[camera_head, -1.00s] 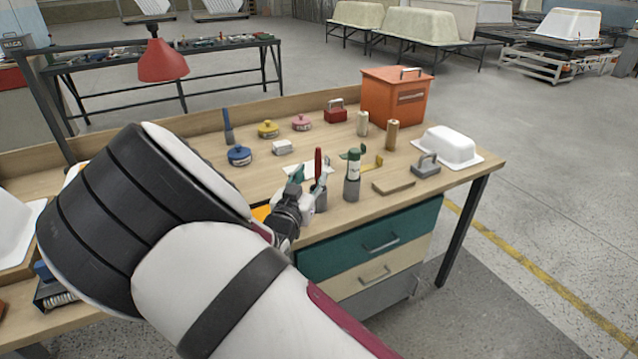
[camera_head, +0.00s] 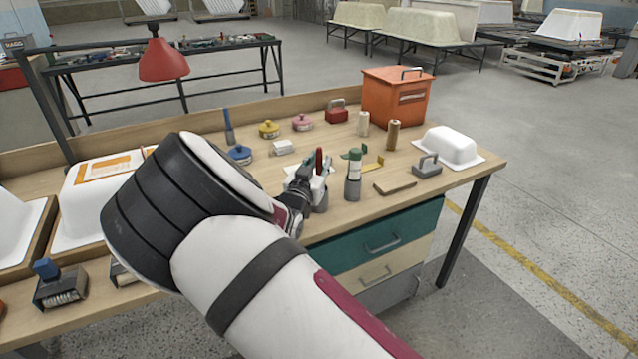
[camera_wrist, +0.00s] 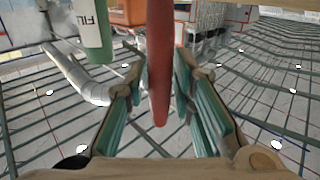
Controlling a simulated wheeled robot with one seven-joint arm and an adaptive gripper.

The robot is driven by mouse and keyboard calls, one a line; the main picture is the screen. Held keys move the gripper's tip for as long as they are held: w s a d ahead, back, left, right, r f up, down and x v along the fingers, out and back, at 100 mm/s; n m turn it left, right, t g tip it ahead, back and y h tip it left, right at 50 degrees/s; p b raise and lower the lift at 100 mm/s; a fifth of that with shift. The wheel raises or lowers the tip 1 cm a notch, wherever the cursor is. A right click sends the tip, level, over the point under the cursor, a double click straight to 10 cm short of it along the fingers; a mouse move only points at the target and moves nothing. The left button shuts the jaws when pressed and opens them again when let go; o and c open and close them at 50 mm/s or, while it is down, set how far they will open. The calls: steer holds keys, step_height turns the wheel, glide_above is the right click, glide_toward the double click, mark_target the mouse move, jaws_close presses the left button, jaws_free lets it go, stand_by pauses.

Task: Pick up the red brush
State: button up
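The red brush's handle (camera_head: 319,160) stands up from a grey cup (camera_head: 320,200) near the front of the workbench. In the wrist view the red handle (camera_wrist: 160,60) comes down from the top between my two teal-padded fingers. My gripper (camera_head: 306,178) is beside the handle at its left in the head view. In the wrist view my gripper (camera_wrist: 160,85) is open, with a finger on each side of the handle. Whether either finger touches it is hard to tell. The brush's lower part is hidden in the cup.
A wooden block (camera_head: 395,187) and a grey-handled tool (camera_head: 427,167) lie further right. An orange box (camera_head: 397,97) stands behind.

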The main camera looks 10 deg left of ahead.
jaws_close()
steer(key=shift+r, duration=0.1)
step_height(320, 180, up, 10)
steer(key=shift+f+p, duration=0.1)
steer(key=shift+p, duration=0.3)
stand_by(0.4)
